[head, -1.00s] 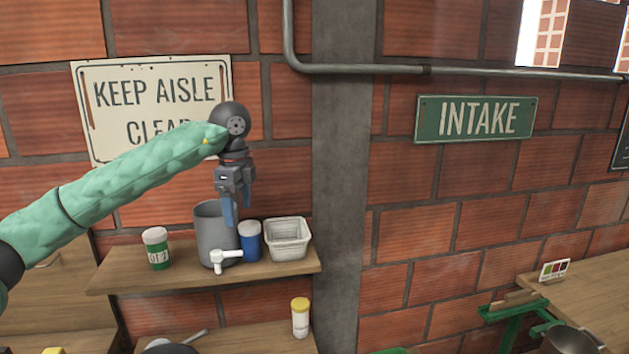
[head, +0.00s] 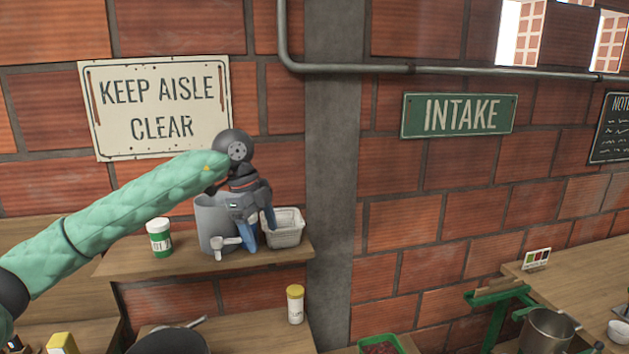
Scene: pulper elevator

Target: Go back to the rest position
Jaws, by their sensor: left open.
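My left arm comes in from the left in a green padded sleeve. My left gripper (head: 257,230) is open, with its fingers pointing down in front of the upper wall shelf (head: 190,268). Nothing shows between its fingers. My right gripper is not in view.
A green-and-white jar (head: 160,239) stands on the shelf's left side. A white jar with a yellow lid (head: 295,304) stands on a lower surface. A grey pillar (head: 334,160) rises right of the shelf. A table (head: 585,270) and a metal pot (head: 547,332) are at the right.

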